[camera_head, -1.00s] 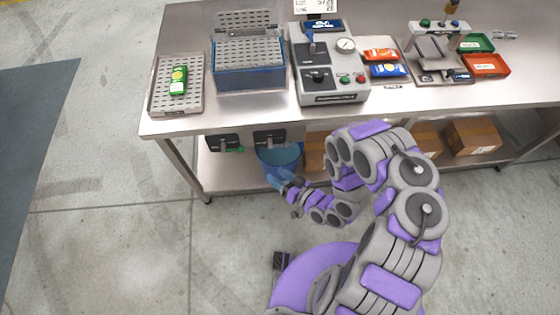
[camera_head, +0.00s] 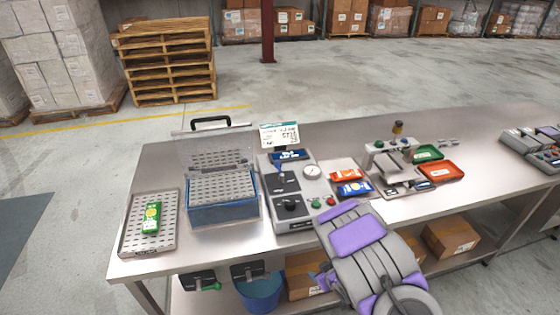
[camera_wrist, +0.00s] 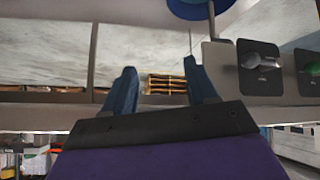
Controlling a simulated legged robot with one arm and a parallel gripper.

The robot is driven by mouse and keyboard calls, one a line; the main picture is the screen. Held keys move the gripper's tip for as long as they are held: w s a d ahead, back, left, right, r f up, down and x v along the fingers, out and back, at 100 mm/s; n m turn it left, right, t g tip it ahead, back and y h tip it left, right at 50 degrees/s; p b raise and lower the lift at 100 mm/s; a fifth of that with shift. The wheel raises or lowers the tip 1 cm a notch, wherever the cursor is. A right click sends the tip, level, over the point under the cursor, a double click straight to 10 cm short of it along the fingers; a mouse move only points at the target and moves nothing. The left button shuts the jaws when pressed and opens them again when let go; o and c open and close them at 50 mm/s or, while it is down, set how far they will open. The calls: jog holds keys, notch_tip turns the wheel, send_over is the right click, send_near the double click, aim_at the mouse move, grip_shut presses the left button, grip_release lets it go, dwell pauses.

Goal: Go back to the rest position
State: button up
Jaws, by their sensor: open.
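My gripper (camera_wrist: 163,88) shows in the wrist view with its two blue fingers apart and nothing between them. In the head view only part of my arm shows, at the lower right in front of the table; the gripper itself is out of that picture. The steel worktable (camera_head: 240,247) stands in front of me. On it are a perforated tray (camera_head: 140,238) with a green packet (camera_head: 152,217), a blue bin (camera_head: 222,214) with a raised clear lid, and a grey control machine (camera_head: 290,205). In the wrist view a panel with a dark knob (camera_wrist: 259,67) is at the right.
Orange and blue packets (camera_head: 352,188) lie right of the machine, near a small press (camera_head: 398,165) and green and red trays (camera_head: 440,171). A blue bucket (camera_head: 260,292) and cardboard boxes (camera_head: 450,238) sit under the table. Pallets (camera_head: 165,65) stand behind on open floor.

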jog(key=s+d+r+m+g+h, duration=0.1)
jog(key=s+d+r+m+h, duration=0.25)
jog(key=d+r, duration=0.45)
jog(key=s+d+r+m+g+h, duration=0.2)
jog(key=d+r+h, duration=0.25)
jog(key=r, duration=0.85)
jog(key=s+a+r+g+y, duration=0.1)
jog(key=s+a+r, duration=0.3)
jog(key=s, duration=0.6)
jog(key=s+a+r+m+g+y, duration=0.1)
jog(key=s+a+r+g+y, duration=0.1)
jog(key=s, duration=0.9)
jog(key=s+a+r+g+y, duration=0.1)
jog(key=s+a+r+g, duration=0.2)
jog(key=s+a+r, duration=0.3)
jog(key=s+r, duration=0.2)
jog(key=s, duration=0.3)
jog(key=shift+a+r+g, duration=0.3)
jog(key=shift+r+g, duration=0.05)
jog(key=shift+g, duration=0.05)
jog(key=shift+m, duration=0.25)
